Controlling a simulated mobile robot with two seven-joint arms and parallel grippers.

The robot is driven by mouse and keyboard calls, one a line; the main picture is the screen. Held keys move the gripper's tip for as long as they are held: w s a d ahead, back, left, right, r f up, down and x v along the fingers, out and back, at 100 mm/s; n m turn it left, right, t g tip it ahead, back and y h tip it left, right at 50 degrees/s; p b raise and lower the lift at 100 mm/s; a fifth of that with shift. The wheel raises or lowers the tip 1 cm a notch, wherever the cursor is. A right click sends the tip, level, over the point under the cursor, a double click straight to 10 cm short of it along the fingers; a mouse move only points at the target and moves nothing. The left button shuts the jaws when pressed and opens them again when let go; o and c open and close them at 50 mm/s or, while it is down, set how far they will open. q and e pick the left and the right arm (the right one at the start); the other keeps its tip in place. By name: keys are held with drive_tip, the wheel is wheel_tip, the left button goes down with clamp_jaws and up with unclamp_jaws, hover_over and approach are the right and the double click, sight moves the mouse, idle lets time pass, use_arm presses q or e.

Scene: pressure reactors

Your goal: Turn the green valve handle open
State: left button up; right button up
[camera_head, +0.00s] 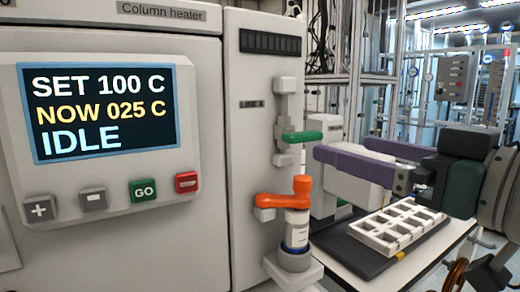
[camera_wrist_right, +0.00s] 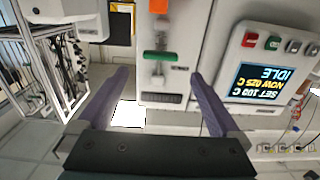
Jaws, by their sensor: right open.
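The green valve handle (camera_head: 302,137) sits on a grey valve body on the white column's front and points sideways to the right, across the vertical pipe. It also shows in the right wrist view (camera_wrist_right: 160,56), lying crosswise ahead of the fingers. My right gripper (camera_head: 342,150) has purple fingers spread apart and empty. Its fingertips are just right of the handle in the head view, apparently not touching it. In the right wrist view the gripper (camera_wrist_right: 159,75) has the handle roughly centred between its fingertips. My left gripper is not in view.
Below the green handle is an orange handle (camera_head: 283,199) above a white vial (camera_head: 297,230) in a grey holder. A heater panel (camera_head: 108,110) reading IDLE, with buttons, is at left. A white rack (camera_head: 395,228) lies on the table below my right gripper.

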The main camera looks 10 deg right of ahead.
sight(309, 137)
drive_tip(key=x, duration=0.8)
drive_tip(key=shift+w+a, duration=0.2)
drive_tip(key=shift+w, duration=0.15)
drive_tip(key=c, duration=1.2)
